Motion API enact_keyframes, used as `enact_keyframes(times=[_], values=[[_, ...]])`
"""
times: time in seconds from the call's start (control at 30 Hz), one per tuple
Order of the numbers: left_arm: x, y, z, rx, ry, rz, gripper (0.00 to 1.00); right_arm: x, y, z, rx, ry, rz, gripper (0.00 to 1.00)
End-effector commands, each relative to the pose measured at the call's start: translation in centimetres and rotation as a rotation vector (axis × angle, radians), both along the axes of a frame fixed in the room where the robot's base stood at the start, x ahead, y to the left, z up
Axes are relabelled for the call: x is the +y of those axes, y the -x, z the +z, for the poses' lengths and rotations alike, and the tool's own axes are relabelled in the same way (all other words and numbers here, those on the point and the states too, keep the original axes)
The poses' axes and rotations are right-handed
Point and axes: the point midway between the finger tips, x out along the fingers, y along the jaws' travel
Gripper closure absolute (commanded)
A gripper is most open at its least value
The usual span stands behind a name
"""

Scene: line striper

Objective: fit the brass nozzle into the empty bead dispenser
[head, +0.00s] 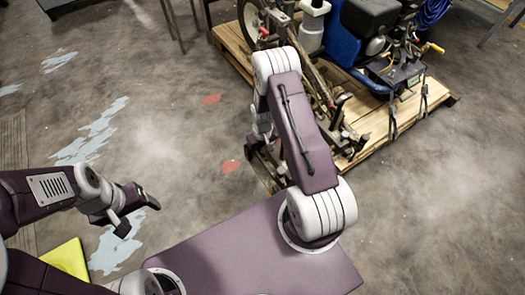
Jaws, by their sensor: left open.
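My left gripper (138,211) is open and empty over the bare floor at the left, well apart from the machine. The line striper (372,40), with a blue body and black engine, stands on a wooden pallet (408,108) at the upper right. My right arm reaches out in the middle, bent in front of the striper's left part. Its wrist end is partly hidden behind my own arm link, and I cannot make out its jaws. I cannot pick out the brass nozzle or the empty bead dispenser in this view.
A yellow flat thing (68,258) lies at the lower left, partly hidden by my left arm. Straps (424,97) hang over the pallet's front edge. Table or stand legs (172,20) stand at the top. The concrete floor (440,210) at the right is clear.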

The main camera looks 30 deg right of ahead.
Motion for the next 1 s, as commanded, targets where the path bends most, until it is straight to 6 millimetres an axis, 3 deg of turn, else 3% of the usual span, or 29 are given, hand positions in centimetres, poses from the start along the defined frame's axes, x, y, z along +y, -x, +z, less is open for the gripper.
enact_keyframes(times=[1.0], values=[[0.0,0.0,0.79,0.0,0.0,0.0,0.29,0.0,-0.02,0.5,-0.001,0.0,0.0,1.0]])
